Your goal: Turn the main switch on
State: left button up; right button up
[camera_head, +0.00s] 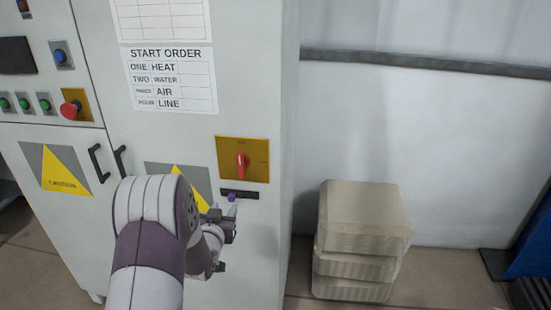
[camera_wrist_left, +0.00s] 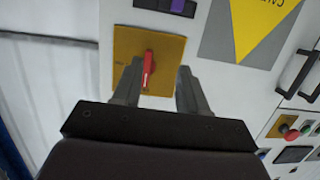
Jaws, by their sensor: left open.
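The main switch is a red rotary handle (camera_head: 242,160) on a yellow square plate (camera_head: 258,153) on the grey cabinet's front, below the START ORDER sheet. In the head view the handle stands about upright. In the left wrist view the red handle (camera_wrist_left: 148,70) shows between my fingers, apart from both of them. My left gripper (camera_head: 233,206) is open and empty, just below the switch plate in the head view; it also shows in the left wrist view (camera_wrist_left: 156,82). My right gripper is not in view.
A dark label strip (camera_head: 250,194) sits under the switch plate. Black door handles (camera_head: 98,163), a red emergency button (camera_head: 70,110) and several green buttons are on the cabinet's left part. Stacked boxes (camera_head: 365,215) stand on the floor to the right.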

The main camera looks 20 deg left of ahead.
aim_at(240, 164)
pick_arm(q)
notch_tip(240, 164, up, 5)
jog(key=w+d+t, duration=0.1)
jog(key=w+t, duration=0.1)
jog(key=t, duration=0.1)
jog(key=p+x, duration=0.4)
jog(key=x, duration=0.7)
jog(key=shift+w+a+f, duration=0.15)
jog(key=shift+w+a, duration=0.05)
jog(key=shift+a, duration=0.05)
jog(key=shift+w+a+p, duration=0.1)
jog(key=shift+w+p, duration=0.2)
grip_shut()
